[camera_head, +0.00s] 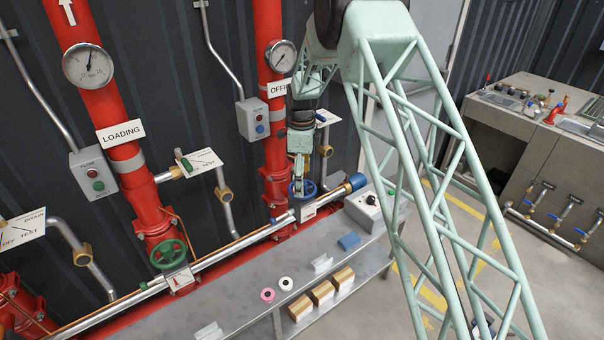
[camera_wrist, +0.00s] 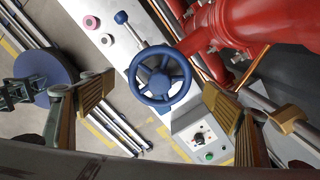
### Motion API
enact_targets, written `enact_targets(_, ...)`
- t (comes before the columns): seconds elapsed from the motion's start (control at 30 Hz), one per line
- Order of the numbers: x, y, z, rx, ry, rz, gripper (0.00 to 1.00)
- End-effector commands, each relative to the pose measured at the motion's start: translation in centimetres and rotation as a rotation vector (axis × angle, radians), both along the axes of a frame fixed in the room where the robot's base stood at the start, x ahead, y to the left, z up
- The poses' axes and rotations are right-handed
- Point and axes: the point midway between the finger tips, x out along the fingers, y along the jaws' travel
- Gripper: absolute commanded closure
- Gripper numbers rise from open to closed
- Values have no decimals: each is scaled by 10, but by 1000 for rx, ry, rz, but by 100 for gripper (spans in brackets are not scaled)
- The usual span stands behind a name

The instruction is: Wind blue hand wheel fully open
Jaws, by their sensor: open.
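The blue hand wheel (camera_wrist: 159,83) shows whole in the wrist view, near the middle, with its spokes and hub facing me. My gripper (camera_wrist: 158,90) is open, with one finger left of the wheel and one right of it. Both fingers look apart from the rim, and nothing is held. In the head view the blue hand wheel (camera_head: 309,190) sits low on the right red pipe, partly hidden by my gripper (camera_head: 299,178) just above it. I cannot tell the exact gap between them or how far the wheel is turned.
A green hand wheel (camera_head: 168,254) sits on the left red pipe. A silver pipe (camera_head: 235,248) runs along the wall above a grey bench (camera_head: 245,300). A grey switch box (camera_head: 368,208) stands right of the blue wheel. A control desk (camera_head: 530,115) is at far right.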

Motion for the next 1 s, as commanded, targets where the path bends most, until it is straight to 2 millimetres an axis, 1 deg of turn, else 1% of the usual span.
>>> enact_targets(0.1,0,0,-9,0,0,0,19)
enact_targets(0.23,0,0,-16,0,0,0,19)
enact_targets(0.6,0,0,-18,0,0,0,19)
enact_targets(0.67,0,0,-18,0,0,0,23)
enact_targets(0.93,0,0,-18,0,0,0,48)
enact_targets(0.97,0,0,-18,0,0,0,37)
enact_targets(1.0,0,0,-18,0,0,0,40)
